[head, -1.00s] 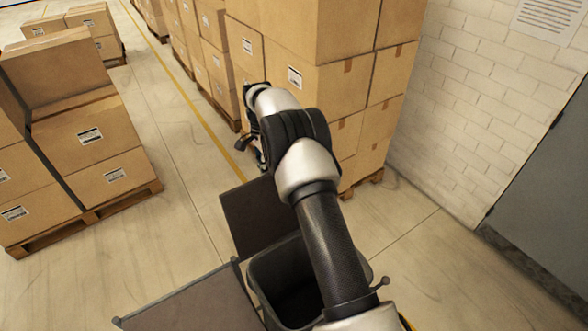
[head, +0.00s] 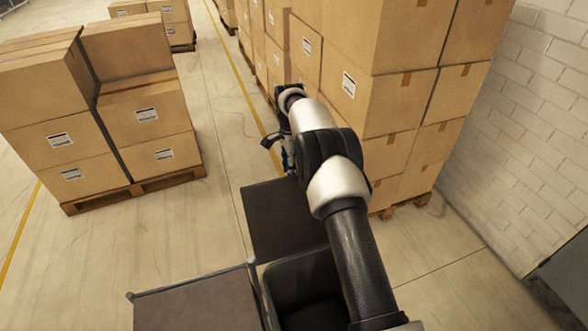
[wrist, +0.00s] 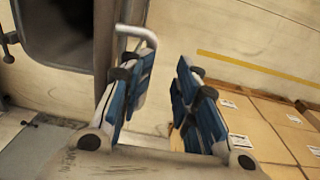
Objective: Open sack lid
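The dark sack (head: 285,290) is at the bottom of the head view, its mouth partly visible beside my arm. One brown lid panel (head: 275,220) lies out past its far side, and another (head: 195,307) extends to the left. In the wrist view the dark sack opening (wrist: 68,25) is at upper left, with a brown panel edge (wrist: 105,45) beside it. A pale bent metal handle (wrist: 140,33) shows by my left finger; I cannot tell whether they touch. My gripper (wrist: 163,85) is open, with a gap between its blue fingers. In the head view it is partly hidden beyond the far panel.
Stacked cartons (head: 400,95) on a pallet stand close to the right of my arm. Another loaded pallet (head: 100,115) stands at left. A white brick wall (head: 530,130) is at right. The floor (head: 222,130) between the stacks is clear.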

